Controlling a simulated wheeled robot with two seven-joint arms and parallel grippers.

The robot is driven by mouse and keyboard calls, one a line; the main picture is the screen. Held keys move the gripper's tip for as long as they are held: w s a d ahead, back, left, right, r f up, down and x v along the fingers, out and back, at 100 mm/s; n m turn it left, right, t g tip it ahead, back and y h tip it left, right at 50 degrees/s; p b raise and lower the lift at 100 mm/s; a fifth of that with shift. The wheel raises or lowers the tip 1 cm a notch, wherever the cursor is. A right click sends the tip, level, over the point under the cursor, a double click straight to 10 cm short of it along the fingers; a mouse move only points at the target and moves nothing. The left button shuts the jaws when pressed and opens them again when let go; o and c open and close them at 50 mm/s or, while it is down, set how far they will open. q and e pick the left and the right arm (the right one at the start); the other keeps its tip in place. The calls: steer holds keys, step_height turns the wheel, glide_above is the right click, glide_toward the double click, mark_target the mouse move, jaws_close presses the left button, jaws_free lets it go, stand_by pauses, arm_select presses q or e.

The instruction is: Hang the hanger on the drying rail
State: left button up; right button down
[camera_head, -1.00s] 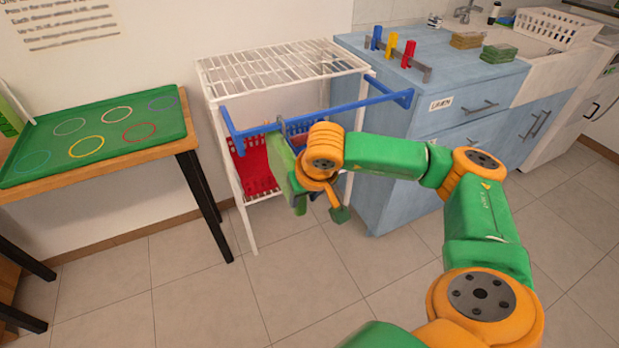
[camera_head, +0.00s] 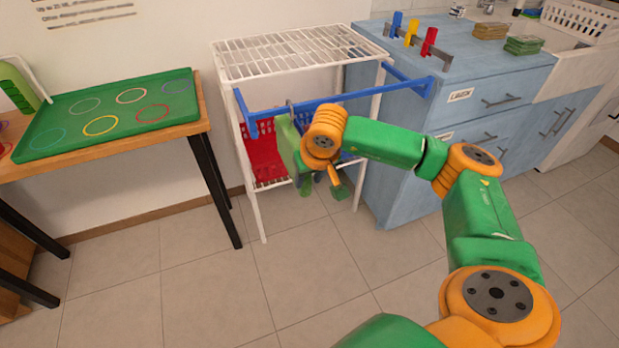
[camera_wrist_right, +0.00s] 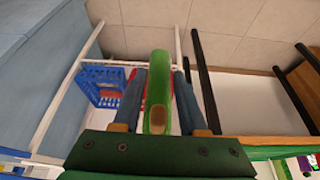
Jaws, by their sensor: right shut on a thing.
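The light green hanger (camera_head: 286,138) is at the front of the white drying rack, by the blue rail (camera_head: 330,103). A thin grey hook stands at its top, at the rail. I cannot tell whether the hook rests on the rail. My right gripper (camera_wrist_right: 159,80) is shut on the hanger, with one dark finger on each side of it in the right wrist view. In the head view my orange wrist hides much of the gripper and part of the rail. My left gripper is not in view.
The white rack (camera_head: 250,195) holds a red basket (camera_head: 264,160) and a blue basket (camera_wrist_right: 103,90) below. A blue cabinet (camera_head: 400,140) stands close on its right. A table with a green tray (camera_head: 60,140) is on the left. The floor in front is clear.

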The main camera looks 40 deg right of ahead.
steer(key=shift+c, duration=1.8)
jaws_free()
